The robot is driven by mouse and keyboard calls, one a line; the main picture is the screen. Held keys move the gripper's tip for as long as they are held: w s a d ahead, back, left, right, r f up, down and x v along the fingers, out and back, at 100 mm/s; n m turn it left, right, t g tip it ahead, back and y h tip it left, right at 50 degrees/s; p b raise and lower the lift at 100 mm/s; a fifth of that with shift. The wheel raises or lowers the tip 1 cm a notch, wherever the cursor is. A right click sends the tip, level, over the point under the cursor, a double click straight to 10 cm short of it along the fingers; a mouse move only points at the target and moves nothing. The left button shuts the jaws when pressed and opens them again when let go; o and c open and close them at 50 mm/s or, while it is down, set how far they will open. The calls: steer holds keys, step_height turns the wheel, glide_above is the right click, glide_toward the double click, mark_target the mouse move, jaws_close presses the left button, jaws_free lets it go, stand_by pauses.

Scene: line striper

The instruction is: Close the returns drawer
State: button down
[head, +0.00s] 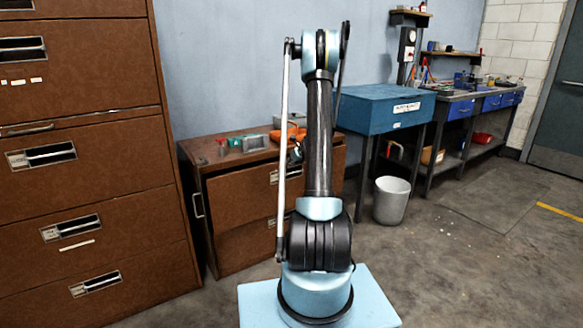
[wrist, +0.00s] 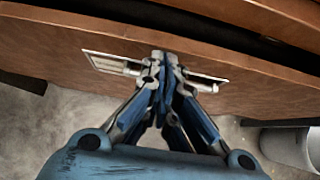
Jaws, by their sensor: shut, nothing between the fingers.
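The low brown wooden cabinet (head: 197,232) has two drawer fronts, an upper one (head: 232,197) and a lower one (head: 240,247). No label naming the returns drawer is readable. In the wrist view a brown drawer front (wrist: 252,92) with a metal handle plate (wrist: 110,63) lies just past my gripper (wrist: 165,58). A dark gap runs between this front and the wooden edge above it. My gripper is shut and empty, its tips over the handle plate; I cannot tell whether they touch. In the head view my arm hides the gripper and part of the cabinet front.
A tall brown drawer cabinet (head: 95,180) stands at the left. Small items and orange things (head: 288,134) lie on the low cabinet. A blue box table (head: 385,108), a grey bin (head: 391,200) and a workbench (head: 470,100) are right. Floor at the right front is clear.

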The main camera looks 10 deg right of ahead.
steer(key=w, duration=0.1)
steer(key=w+a, duration=0.1)
steer(key=w, duration=0.2)
steer(key=shift+w+a, duration=0.4)
